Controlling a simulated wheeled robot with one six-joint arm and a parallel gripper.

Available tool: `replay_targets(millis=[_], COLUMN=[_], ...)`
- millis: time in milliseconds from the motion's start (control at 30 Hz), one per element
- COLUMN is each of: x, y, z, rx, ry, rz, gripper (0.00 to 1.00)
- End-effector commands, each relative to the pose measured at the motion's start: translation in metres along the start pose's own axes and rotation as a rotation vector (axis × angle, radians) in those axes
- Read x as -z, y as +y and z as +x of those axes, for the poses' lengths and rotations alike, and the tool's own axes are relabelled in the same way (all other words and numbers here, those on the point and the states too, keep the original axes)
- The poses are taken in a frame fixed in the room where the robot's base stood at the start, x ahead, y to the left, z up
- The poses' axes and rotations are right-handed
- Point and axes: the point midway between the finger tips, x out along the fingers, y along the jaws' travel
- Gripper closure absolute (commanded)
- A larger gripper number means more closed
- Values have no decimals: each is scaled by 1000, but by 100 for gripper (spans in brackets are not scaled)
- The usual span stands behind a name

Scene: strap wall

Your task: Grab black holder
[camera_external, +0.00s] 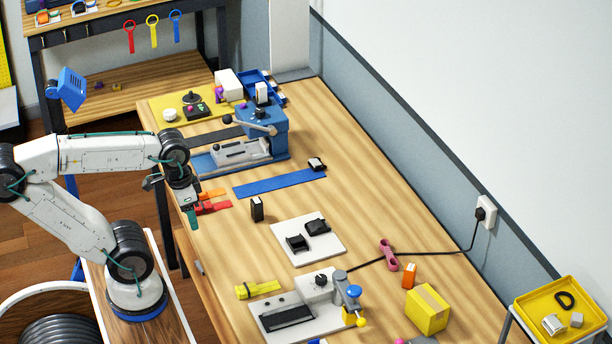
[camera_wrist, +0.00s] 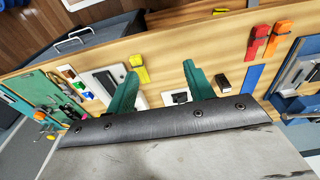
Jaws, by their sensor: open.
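My gripper (camera_external: 192,212) is open and empty above the table's left edge, beside the red strap (camera_external: 214,207). In the wrist view its two teal fingers (camera_wrist: 160,86) stand wide apart. Two black holder-like pieces, a front one (camera_external: 297,243) and a back one (camera_external: 317,227), sit on a white plate (camera_external: 289,258) right of my gripper. In the wrist view a black piece (camera_wrist: 180,98) shows between the fingers, partly hidden by my wrist. A small upright dark block (camera_external: 257,209) stands nearer; it shows right of the fingers in the wrist view (camera_wrist: 222,82). I cannot tell which is the holder meant.
A blue strap (camera_external: 280,184) and a blue clamp device (camera_external: 262,130) lie behind. A yellow strap piece (camera_external: 258,289), a grey fixture (camera_external: 300,311) and a yellow box (camera_external: 427,309) stand in front. A black cable (camera_external: 430,251) crosses to the wall socket. Bare wood surrounds the white plate.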

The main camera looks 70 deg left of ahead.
Motion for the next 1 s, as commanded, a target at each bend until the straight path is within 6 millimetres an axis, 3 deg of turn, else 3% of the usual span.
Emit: replay_targets(millis=[200,367,667,1000], x=[0,6,40,98], y=[1,4,-17,-62], z=[1,17,69,136], rx=[0,-1,164,441], ry=[-4,-90,-385,-709], rz=[4,22,199,623], gripper=[47,47,47,47])
